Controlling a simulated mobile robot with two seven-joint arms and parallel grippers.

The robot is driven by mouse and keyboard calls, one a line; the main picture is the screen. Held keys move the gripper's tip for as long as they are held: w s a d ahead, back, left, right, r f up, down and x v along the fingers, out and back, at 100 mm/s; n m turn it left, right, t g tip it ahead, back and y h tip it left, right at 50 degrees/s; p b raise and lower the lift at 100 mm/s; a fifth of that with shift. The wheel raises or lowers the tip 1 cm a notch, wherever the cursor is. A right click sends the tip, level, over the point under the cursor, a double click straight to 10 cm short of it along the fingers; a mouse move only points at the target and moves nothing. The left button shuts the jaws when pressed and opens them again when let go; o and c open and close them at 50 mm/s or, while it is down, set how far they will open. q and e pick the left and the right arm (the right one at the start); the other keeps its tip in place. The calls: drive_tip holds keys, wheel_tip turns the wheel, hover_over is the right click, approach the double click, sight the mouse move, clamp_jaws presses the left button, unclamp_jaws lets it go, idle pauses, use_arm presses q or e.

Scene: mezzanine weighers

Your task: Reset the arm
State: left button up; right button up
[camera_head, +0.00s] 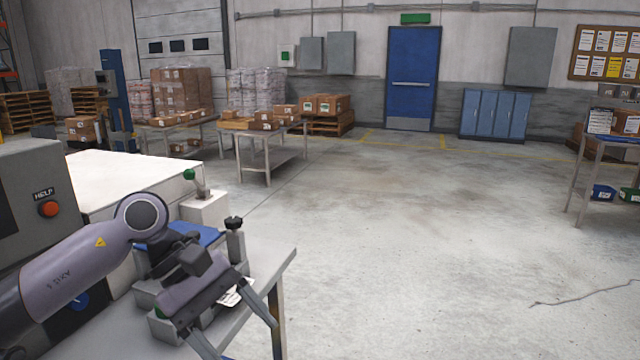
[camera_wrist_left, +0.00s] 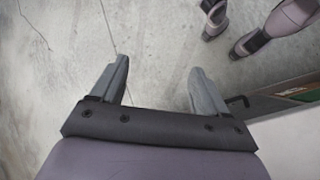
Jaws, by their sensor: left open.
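My left arm comes in from the left in the head view. My left gripper (camera_head: 243,338) is over the front part of the metal bench (camera_head: 272,268), with its fingers spread and pointing down to the right. In the left wrist view the two fingers of my left gripper (camera_wrist_left: 160,66) are wide apart with nothing between them, and bare concrete floor shows behind. The arm and gripper hide part of the bench device with a blue top (camera_head: 205,235) and a black knob (camera_head: 234,223). My right gripper cannot be made out.
A grey control box with a red HELP button (camera_head: 49,209) and a white machine (camera_head: 135,175) stand at the left. A white label (camera_head: 238,292) lies beside the gripper. The floor (camera_head: 430,220) to the right is open. Several tables with cartons stand behind.

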use_arm(q)
drive_tip(key=s+d+n+t+h, duration=0.2)
drive_tip(key=s+d+n+h, duration=0.2)
drive_tip(key=d+n+h, duration=0.8)
drive_tip(key=w+a+f+n+t+y, duration=0.2)
drive_tip(key=a+f+n+t+y, duration=0.55)
drive_tip(key=n, duration=1.05)
drive_tip(key=w+a+f+n+t+y, duration=0.15)
drive_tip(key=a+f+n+t, duration=0.4)
drive_tip(key=n+t, duration=0.8)
drive_tip(key=s+a+f+n+g+y, duration=0.4)
drive_tip(key=s+f+n, duration=0.3)
drive_tip(key=f+n, duration=0.2)
drive_tip(key=s+a+f+n+g+y+b, duration=0.1)
drive_tip(key=s+a+f+n+g+y, duration=0.3)
drive_tip(key=s+f+n+g, duration=0.2)
wheel_tip(320, 180, down, 5)
drive_tip(key=s+n, duration=0.2)
drive_tip(key=n, duration=0.2)
drive_tip(key=shift+a+f, duration=0.2)
drive_tip(key=shift+a, duration=0.1)
drive_tip(key=shift+c, duration=0.2)
